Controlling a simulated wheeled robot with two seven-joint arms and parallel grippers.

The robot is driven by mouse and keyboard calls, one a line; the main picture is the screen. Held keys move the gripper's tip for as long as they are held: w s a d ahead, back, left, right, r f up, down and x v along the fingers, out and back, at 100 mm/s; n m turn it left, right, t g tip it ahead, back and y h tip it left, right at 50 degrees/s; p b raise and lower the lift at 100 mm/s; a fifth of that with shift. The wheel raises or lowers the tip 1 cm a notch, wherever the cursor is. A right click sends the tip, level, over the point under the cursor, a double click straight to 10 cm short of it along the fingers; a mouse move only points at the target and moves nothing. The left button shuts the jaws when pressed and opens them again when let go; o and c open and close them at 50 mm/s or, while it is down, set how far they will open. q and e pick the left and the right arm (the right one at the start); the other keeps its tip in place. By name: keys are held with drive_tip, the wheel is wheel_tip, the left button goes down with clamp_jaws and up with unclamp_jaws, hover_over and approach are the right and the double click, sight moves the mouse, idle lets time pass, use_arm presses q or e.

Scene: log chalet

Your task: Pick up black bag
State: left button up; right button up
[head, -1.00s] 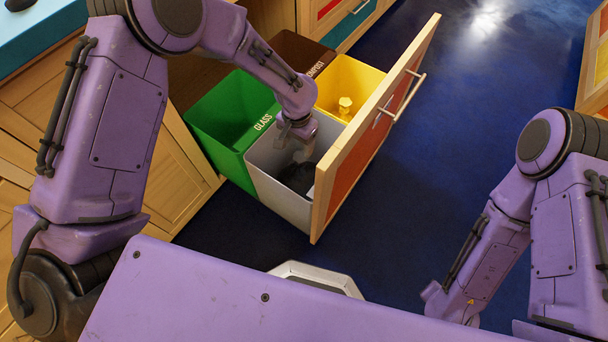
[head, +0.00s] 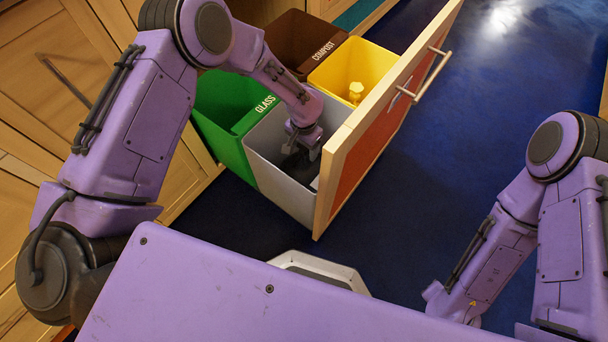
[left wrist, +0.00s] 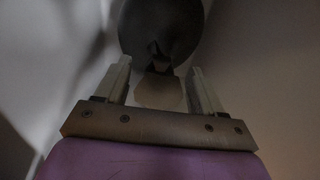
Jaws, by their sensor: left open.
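The black bag (head: 294,167) lies low in the grey bin (head: 262,150) of the pulled-out drawer, partly hidden by my gripper. In the left wrist view it is a dark round shape (left wrist: 160,25) with a tied knot that points toward the gripper. My left gripper (head: 303,152) is inside the grey bin, above the bag. Its two fingers (left wrist: 158,80) are open, and the knot shows beyond and between their tips. I cannot tell whether they touch the bag. My right arm shows at the right, but its gripper is out of sight.
The drawer front (head: 370,135) with its bar handle stands close right of the grey bin. A green glass bin (head: 222,110), a brown compost bin (head: 290,40) and a yellow bin (head: 345,65) adjoin it. The blue floor (head: 480,130) to the right is clear.

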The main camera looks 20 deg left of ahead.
use_arm(q)
clamp_jaws()
idle(0.3)
